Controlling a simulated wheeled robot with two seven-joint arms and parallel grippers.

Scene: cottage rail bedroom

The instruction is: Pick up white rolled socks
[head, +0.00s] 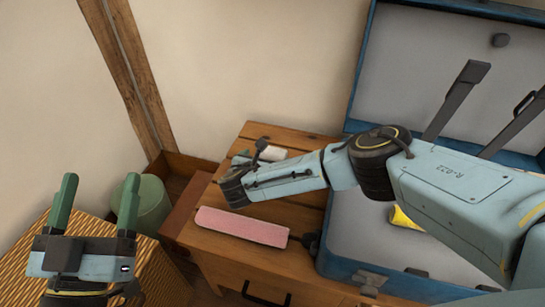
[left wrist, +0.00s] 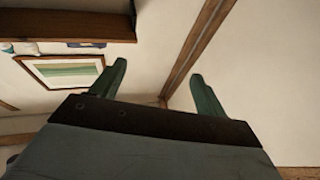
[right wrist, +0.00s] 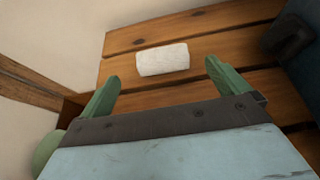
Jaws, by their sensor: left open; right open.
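The white rolled socks (right wrist: 163,59) lie on the wooden slatted top in the right wrist view, just beyond and between my right gripper's fingertips. They show as a small white roll in the head view (head: 271,153), partly hidden by the wrist. My right gripper (right wrist: 161,74) is open and empty, with a green finger toward each end of the roll. I cannot tell its exact height above the top.
An open blue suitcase (head: 345,262) stands at the right with something yellow (head: 402,218) inside. A green round thing (head: 150,203) and a woven surface (head: 160,270) are at the left.

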